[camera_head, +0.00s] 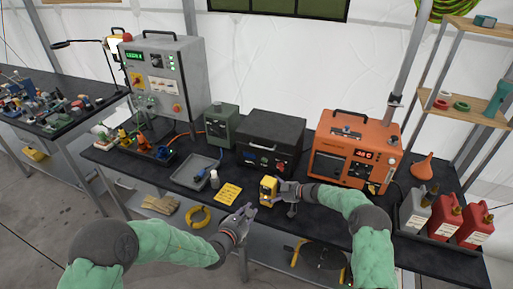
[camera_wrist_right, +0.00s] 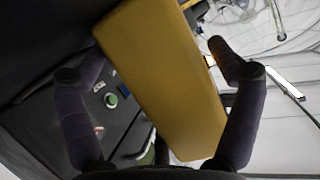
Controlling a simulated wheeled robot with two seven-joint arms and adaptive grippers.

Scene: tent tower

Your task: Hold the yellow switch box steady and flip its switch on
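The yellow switch box (camera_head: 268,188) stands on the black workbench near its front edge. My right gripper (camera_head: 282,190) is at the box's right side. In the right wrist view the yellow box (camera_wrist_right: 160,75) lies slantwise between the two spread fingers (camera_wrist_right: 155,55), with a narrow gap showing beside the right finger. The switch cannot be made out in either view. My left gripper (camera_head: 250,211) is apart from the box, lower and to its left, by the bench's front edge. Its fingers are too small to tell whether they are open.
A yellow note (camera_head: 228,193) and a grey tray (camera_head: 195,173) lie left of the box. A black case (camera_head: 270,140) and an orange unit (camera_head: 350,150) stand behind. Red and grey bottles (camera_head: 445,217) stand at the right. A small dark item sits just right of the box.

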